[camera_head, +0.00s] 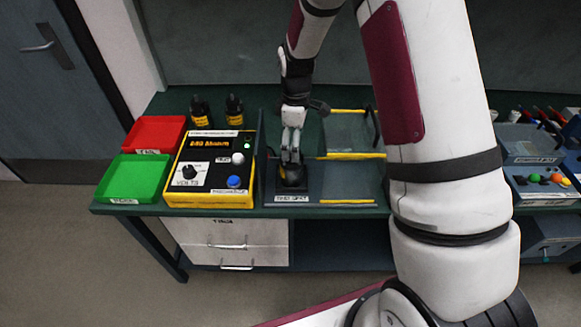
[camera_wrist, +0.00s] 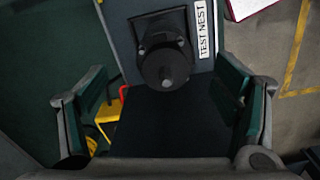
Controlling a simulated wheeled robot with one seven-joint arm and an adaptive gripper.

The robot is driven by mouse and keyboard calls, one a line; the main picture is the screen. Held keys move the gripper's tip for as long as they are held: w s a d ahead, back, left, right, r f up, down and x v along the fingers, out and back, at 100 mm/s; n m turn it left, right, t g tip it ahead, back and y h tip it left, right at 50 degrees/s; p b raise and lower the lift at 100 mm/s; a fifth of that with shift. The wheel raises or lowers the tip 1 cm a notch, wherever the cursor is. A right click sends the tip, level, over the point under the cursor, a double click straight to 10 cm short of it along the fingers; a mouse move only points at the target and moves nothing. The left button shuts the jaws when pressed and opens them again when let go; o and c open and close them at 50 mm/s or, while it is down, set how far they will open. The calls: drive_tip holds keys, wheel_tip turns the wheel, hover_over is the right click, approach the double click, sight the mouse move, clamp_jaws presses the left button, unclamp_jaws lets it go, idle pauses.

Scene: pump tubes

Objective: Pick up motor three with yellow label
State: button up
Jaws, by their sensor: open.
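A dark motor (camera_head: 292,178) stands upright in the test nest (camera_head: 292,198) at the front of the bench. In the wrist view the motor (camera_wrist: 166,62) shows end-on with its round shaft, beside the "TEST NEST" label (camera_wrist: 203,30). No yellow label or number is readable on it. My gripper (camera_head: 291,157) is above this motor, pointing down. In the wrist view its fingers (camera_wrist: 166,95) are spread wide with the motor ahead between them, not gripped. Two more dark motors with yellow labels, one on the left (camera_head: 200,112) and one on the right (camera_head: 235,110), stand behind the tester.
A yellow-edged tester box (camera_head: 208,199) with knobs stands left of the nest. A red tray (camera_head: 155,133) and green tray (camera_head: 132,178) are further left, seemingly empty. Grey plates with yellow strips (camera_head: 348,200) lie right of the nest. A control box (camera_head: 545,190) is far right.

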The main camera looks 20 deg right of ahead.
sight(292, 163)
wheel_tip(292, 163, down, 3)
drive_tip(key=shift+b, duration=0.3)
drive_tip(key=shift+a+f+b, duration=0.25)
drive_tip(key=shift+f+b, duration=0.1)
drive_tip(key=shift+f, duration=1)
drive_tip(key=shift+a+f+b, duration=0.2)
drive_tip(key=shift+f+b, duration=0.15)
drive_tip(key=shift+f, duration=0.95)
drive_tip(key=shift+s, duration=0.1)
drive_tip(key=c, duration=1.8)
drive_tip(key=shift+r, duration=0.15)
clamp_jaws()
drive_tip(key=shift+r, duration=0.1)
